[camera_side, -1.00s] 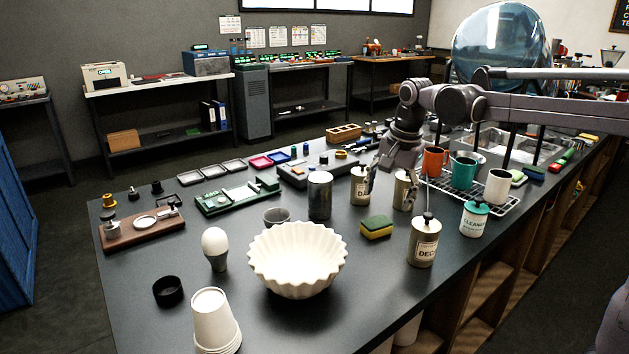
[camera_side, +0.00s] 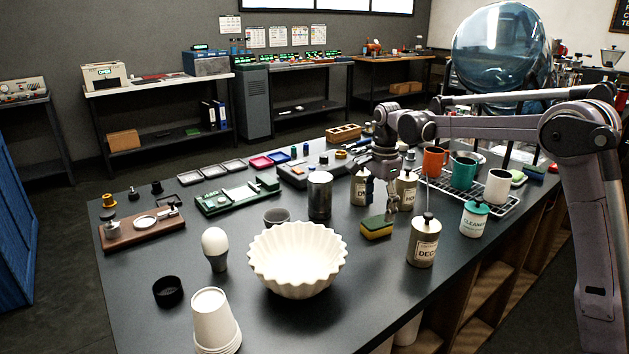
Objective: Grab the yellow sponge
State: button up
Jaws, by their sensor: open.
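The yellow sponge (camera_side: 375,230) has a dark green top layer and lies flat on the dark counter, right of the white fluted bowl. My gripper (camera_side: 381,206) points down at the sponge, its fingers apart, one in front of the labelled canister and one over the sponge's right end. The fingertips are small in the picture. I cannot tell whether they touch the sponge or are a little above or behind it. Nothing is held between them.
Labelled canisters (camera_side: 359,191) (camera_side: 405,190) stand close behind the sponge. A DEC-labelled canister (camera_side: 424,244) stands to its right front, with a teal-lidded cleaner jar (camera_side: 474,220) farther right. The white fluted bowl (camera_side: 297,262) is to the left. A wire rack holds cups (camera_side: 499,187).

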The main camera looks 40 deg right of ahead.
aim_at(377, 221)
jog(key=shift+w+d+f, duration=0.1)
jog(key=shift+f, duration=2.6)
jog(key=c, duration=0.8)
